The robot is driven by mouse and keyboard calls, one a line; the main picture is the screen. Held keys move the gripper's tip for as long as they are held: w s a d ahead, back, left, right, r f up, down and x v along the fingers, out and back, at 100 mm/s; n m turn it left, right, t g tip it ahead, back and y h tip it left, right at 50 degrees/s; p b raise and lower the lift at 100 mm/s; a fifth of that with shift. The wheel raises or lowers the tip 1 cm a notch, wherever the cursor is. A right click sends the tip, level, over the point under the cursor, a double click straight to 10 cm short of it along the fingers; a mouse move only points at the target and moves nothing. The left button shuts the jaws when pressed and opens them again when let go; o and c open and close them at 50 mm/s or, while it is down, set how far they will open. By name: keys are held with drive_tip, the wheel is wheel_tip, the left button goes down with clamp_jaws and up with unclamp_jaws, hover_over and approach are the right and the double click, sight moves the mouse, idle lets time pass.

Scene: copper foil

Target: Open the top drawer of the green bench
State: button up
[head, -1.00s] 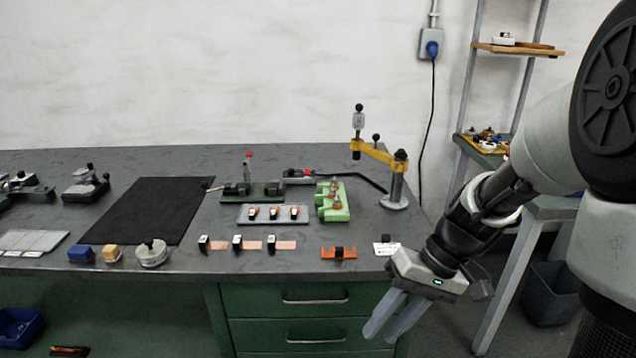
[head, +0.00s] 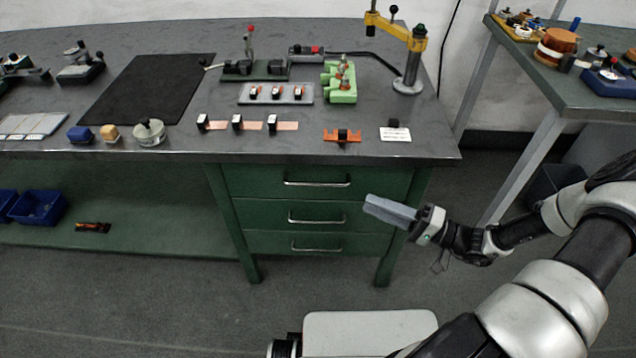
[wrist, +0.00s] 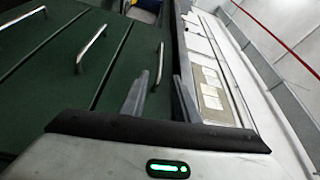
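The green bench (head: 405,185) has a grey top and a stack of three drawers at its right end. The top drawer (head: 265,181) looks shut, with a silver bar handle (head: 317,183) across its front. My gripper (head: 368,204) is in front of the drawers, to the right of the top handle and slightly lower in the head view, its fingers pointing left. In the wrist view the two fingers (wrist: 161,82) are apart and empty. The top handle (wrist: 160,62) shows beyond them, between the fingertips in the picture. The gripper appears not to touch it.
Two lower drawer handles (head: 317,219) (head: 317,248) sit below. The bench top's front edge (head: 300,157) overhangs the drawers. Tools and small parts lie on top. A side table (head: 560,85) stands at right. Floor in front of the open shelf (head: 120,215) is clear.

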sight(318, 183)
drive_tip(key=b+x, duration=0.1)
drive_tip(key=x, duration=1.4)
drive_tip(key=shift+w+a, duration=0.15)
drive_tip(key=shift+a, duration=0.15)
clamp_jaws()
